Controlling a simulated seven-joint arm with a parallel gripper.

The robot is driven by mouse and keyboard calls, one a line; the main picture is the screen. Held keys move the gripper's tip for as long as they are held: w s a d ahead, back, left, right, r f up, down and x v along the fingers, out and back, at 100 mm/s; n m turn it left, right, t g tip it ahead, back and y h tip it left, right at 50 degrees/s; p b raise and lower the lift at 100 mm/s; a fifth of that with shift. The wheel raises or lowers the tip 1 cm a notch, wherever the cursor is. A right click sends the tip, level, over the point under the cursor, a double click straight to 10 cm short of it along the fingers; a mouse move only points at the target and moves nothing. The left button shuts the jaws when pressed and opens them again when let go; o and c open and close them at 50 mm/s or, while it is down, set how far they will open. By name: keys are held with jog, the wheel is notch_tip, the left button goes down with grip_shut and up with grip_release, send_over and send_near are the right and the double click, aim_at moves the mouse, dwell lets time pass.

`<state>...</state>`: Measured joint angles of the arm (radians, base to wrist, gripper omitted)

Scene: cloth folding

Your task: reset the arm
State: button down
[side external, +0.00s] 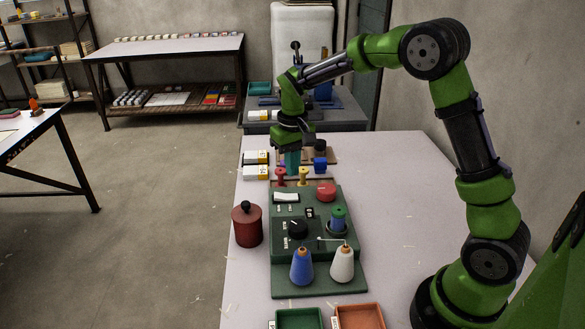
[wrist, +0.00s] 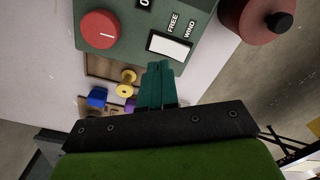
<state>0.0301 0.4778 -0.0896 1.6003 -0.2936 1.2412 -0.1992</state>
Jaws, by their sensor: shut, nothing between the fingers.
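My gripper (side external: 292,168) points down over the far end of the green machine (side external: 338,212), above the area with the small spools. Its teal fingers are together and empty. In the wrist view the closed fingers (wrist: 160,70) reach toward the machine's edge, beside the white FREE/WIND switch (wrist: 170,46). I cannot tell from these views how high the fingertips are above what lies below.
A red spool (side external: 280,175) and a yellow spool (side external: 303,176) stand near my fingers. A dark red canister (side external: 247,225) is at the left table edge. Blue (side external: 301,267) and white (side external: 342,264) cones stand in front. The table's right side (side external: 390,200) is clear.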

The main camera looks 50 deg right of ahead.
jog(key=s+a+r+t, duration=0.2)
jog(key=s+r, duration=0.2)
jog(key=s, duration=0.3)
jog(key=s+a+r+t+y, duration=0.1)
jog(key=s+a+r+t, duration=0.1)
jog(key=s, duration=0.5)
jog(key=s+a+r+t+y, duration=0.1)
jog(key=s+a+r+t, duration=0.2)
jog(key=s+r, duration=0.3)
jog(key=shift+s+a+m, duration=0.35)
jog(key=shift+s+m, duration=0.05)
jog(key=shift+s, duration=0.35)
